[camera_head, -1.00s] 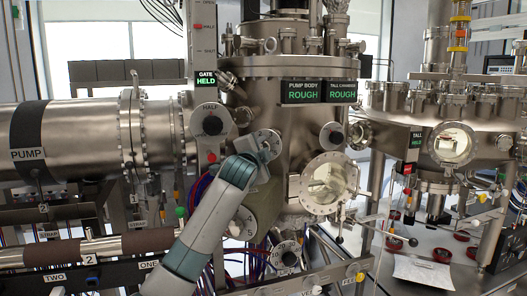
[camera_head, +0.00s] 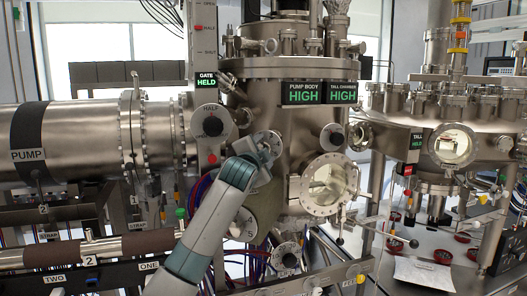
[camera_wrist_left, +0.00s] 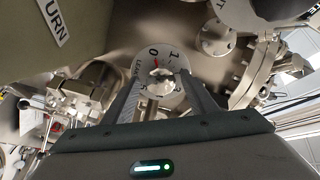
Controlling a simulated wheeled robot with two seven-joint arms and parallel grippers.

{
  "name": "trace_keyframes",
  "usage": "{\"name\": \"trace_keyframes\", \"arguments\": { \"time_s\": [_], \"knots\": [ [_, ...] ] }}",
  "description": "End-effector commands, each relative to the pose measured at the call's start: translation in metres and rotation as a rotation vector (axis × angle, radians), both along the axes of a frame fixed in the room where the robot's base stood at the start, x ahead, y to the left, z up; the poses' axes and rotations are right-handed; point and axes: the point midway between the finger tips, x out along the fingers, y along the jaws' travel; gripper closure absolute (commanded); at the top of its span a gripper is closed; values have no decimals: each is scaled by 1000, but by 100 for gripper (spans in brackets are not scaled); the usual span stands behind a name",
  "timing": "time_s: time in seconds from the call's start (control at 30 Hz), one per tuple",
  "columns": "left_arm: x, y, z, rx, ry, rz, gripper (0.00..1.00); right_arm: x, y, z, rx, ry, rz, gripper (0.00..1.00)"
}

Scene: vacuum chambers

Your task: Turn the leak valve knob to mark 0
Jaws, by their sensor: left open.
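The leak valve knob (camera_wrist_left: 161,77) is a small metal knob at the centre of a round pale dial (camera_wrist_left: 148,66) in the wrist view. The dial carries the figures 0 and 1 and lettering that looks like LEAK. A small red mark shows close to the 0; its exact alignment is hard to tell. My left gripper (camera_wrist_left: 163,88) is open, with one finger on each side of the knob. Contact cannot be told. In the head view the left gripper (camera_head: 262,152) is at the dial (camera_head: 270,141) on the chamber front and partly hides it. My right gripper is not in view.
Another dial marked HALF (camera_head: 211,123) is just left of the gripper. A round viewport (camera_head: 329,184) is to the right. The pump body sign (camera_head: 303,92) and tall chamber sign (camera_head: 342,92) both read HIGH. The gate sign (camera_head: 206,79) reads HELD.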

Motion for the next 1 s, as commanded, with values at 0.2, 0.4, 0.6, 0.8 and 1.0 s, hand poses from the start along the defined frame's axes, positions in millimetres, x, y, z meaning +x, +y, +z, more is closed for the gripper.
{"name": "trace_keyframes", "arguments": {
  "time_s": [0.2,0.4,0.6,0.8,1.0],
  "knots": [
    [-3,1,1,0,-3,-1,48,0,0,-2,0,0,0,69],
    [-14,3,0,0,-4,0,48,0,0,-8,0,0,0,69],
    [-36,10,-2,0,-5,0,48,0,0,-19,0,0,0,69],
    [-67,17,-2,0,-4,-1,48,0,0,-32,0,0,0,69],
    [-100,25,-2,-1,-5,-1,48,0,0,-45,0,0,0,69]
  ]
}}
